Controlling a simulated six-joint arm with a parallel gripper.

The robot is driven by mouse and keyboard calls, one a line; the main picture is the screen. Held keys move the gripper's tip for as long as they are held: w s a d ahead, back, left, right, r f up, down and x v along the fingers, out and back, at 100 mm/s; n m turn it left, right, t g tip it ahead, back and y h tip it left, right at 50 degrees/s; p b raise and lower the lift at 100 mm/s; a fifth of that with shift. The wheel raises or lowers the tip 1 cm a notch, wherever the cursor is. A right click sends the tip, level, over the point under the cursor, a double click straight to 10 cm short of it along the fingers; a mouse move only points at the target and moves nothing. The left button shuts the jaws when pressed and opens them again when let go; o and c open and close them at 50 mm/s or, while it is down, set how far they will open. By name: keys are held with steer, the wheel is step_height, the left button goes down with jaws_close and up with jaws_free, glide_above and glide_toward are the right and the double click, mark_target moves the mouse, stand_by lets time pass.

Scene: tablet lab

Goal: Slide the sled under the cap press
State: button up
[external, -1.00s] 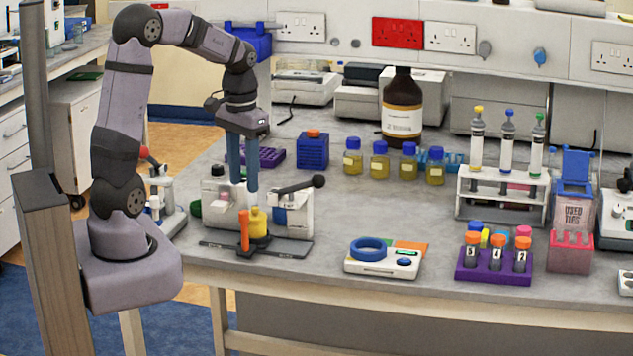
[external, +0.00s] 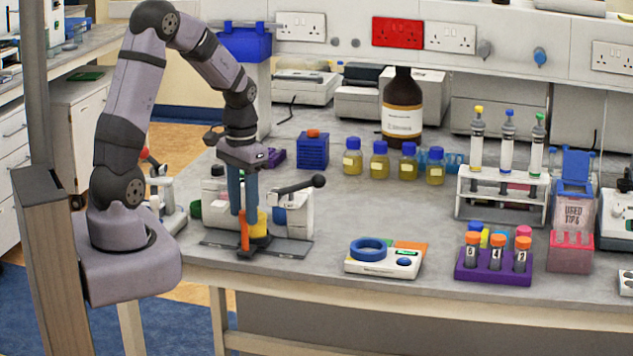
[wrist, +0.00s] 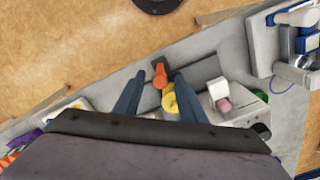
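The sled (external: 255,240) is a dark block on a dark flat rail at the bench's front left. An upright orange handle (external: 244,232) and a yellow piece (external: 258,222) stand on it. The cap press (external: 295,215) is a white unit with a black-knobbed lever, just behind the sled. My gripper (external: 243,211) points down with its blue fingers at the sled. In the wrist view the fingers are apart, with the orange handle (wrist: 159,75) and yellow piece (wrist: 169,100) showing between them. I cannot tell whether a finger touches the handle.
A white device with a blue ring (external: 368,250) lies right of the rail. A purple tube rack (external: 490,272) stands farther right. Several yellow bottles (external: 380,162) and a brown bottle (external: 402,110) stand behind. The bench middle is clear.

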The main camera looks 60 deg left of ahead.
steer(key=shift+f, duration=0.1)
jaws_close()
steer(key=w+d+p, duration=0.1)
steer(key=w+d, duration=0.5)
steer(key=shift+w, duration=0.15)
steer(key=shift+c, duration=0.6)
jaws_free()
steer(key=shift+d, duration=0.1)
steer(key=shift+o, duration=0.6)
steer(key=shift+w+d, duration=0.1)
